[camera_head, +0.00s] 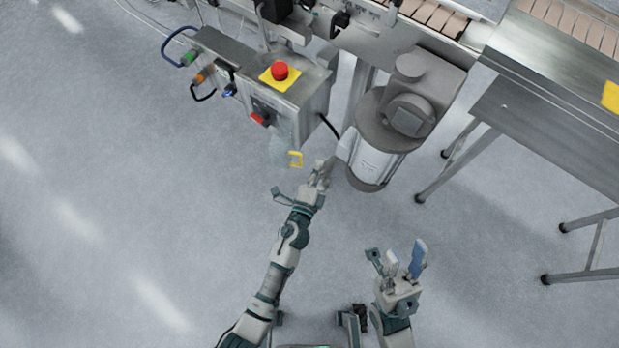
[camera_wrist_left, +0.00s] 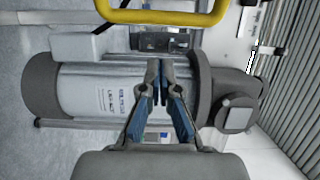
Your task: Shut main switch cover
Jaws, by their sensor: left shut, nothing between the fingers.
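The main switch cover (camera_head: 281,150) is a pale, see-through flap. It stands out from the front of the grey control box (camera_head: 305,100), swung open, with a yellow handle (camera_head: 296,159) at its outer end. The red main switch (camera_head: 260,117) shows uncovered on the box. My left gripper (camera_head: 327,165) is shut and empty, just right of the yellow handle and apart from it in the head view. In the left wrist view the handle (camera_wrist_left: 165,17) crosses the top, above the shut fingertips (camera_wrist_left: 160,63). My right gripper (camera_head: 397,254) is open and empty, low and away from the box.
A grey and white motor (camera_head: 375,160) stands close right of my left gripper; it fills the middle of the left wrist view (camera_wrist_left: 100,90). A red emergency button (camera_head: 280,71) on a yellow plate tops the box. A metal table (camera_head: 540,120) stands right. Floor at left is clear.

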